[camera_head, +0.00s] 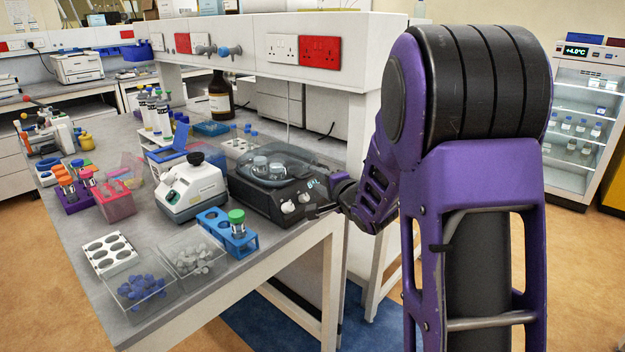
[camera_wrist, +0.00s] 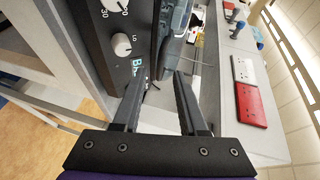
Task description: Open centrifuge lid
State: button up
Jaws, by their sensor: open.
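The centrifuge (camera_head: 262,200) is a black box with white knobs on its front, on the bench near its right edge. Its clear smoky lid (camera_head: 290,160) lies low over the top, with pale round parts visible beneath. My gripper (camera_head: 324,196) is at the centrifuge's front right corner, open and empty. In the wrist view, my gripper (camera_wrist: 160,82) has its two fingers apart, pointing at the black front panel (camera_wrist: 122,75) and the grey lid edge (camera_wrist: 172,45). I cannot tell whether a fingertip touches the centrifuge.
A white and grey instrument (camera_head: 190,188) stands just left of the centrifuge. A blue rack (camera_head: 222,232) with a green-capped tube is in front. Clear bins (camera_head: 192,248) and other racks fill the bench's left. A shelf with sockets (camera_head: 300,48) runs behind.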

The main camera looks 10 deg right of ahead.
aim_at(311, 175)
jog(key=shift+x, duration=1.65)
grip_shut()
